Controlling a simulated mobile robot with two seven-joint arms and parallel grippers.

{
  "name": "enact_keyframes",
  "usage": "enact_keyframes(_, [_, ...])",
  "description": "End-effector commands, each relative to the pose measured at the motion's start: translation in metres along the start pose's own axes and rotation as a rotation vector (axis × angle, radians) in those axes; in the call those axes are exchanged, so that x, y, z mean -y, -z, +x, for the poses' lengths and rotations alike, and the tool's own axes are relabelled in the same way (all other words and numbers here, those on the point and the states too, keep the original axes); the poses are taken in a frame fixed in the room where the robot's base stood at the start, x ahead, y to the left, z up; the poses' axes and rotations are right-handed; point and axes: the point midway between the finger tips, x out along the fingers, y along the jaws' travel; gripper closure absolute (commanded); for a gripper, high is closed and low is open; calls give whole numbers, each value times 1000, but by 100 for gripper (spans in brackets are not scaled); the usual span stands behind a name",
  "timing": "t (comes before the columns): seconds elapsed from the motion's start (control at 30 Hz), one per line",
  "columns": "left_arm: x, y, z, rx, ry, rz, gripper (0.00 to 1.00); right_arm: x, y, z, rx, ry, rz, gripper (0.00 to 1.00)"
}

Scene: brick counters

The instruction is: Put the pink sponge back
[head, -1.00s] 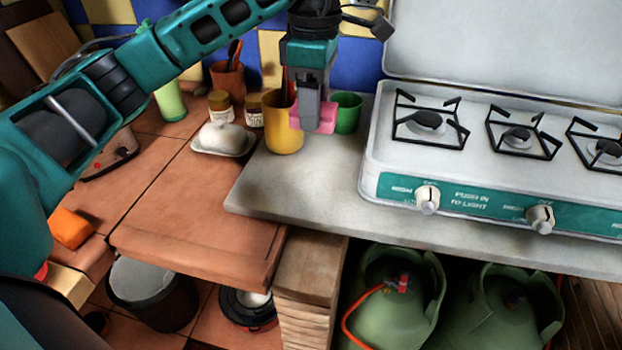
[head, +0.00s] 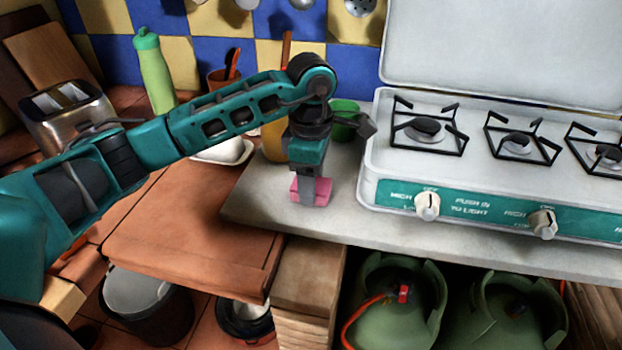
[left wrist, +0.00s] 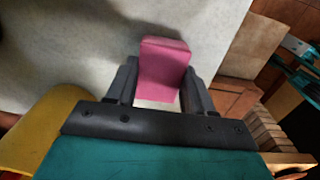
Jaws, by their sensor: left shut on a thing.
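The pink sponge (head: 322,190) is held between the fingers of my left gripper (head: 309,197), low over the grey counter slab (head: 260,205) left of the stove. In the left wrist view the sponge (left wrist: 164,66) sits between the two dark fingers of my left gripper (left wrist: 158,85), with the pale slab (left wrist: 70,50) behind it. I cannot tell whether the sponge touches the slab. My right gripper is not in view.
A yellow pot (head: 272,142) and a green cup (head: 345,118) stand behind the gripper. The white stove (head: 368,185) is close on the right. A white butter dish (head: 228,152) is partly hidden by my arm. The slab's front is clear.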

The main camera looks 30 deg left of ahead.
Motion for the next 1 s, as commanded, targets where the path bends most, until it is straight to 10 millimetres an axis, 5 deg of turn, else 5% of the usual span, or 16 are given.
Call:
enact_keyframes(0.23, [0,0,4,0,0,0,72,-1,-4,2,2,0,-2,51])
enact_keyframes(0.27, [0,0,3,0,0,0,47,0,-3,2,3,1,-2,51])
enact_keyframes(0.5, [0,0,2,0,0,0,24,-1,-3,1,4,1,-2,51])
enact_keyframes(0.83, [0,0,-2,0,0,0,22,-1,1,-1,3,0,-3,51])
enact_keyframes(1.0, [-1,0,-27,1,-5,0,22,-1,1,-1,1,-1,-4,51])
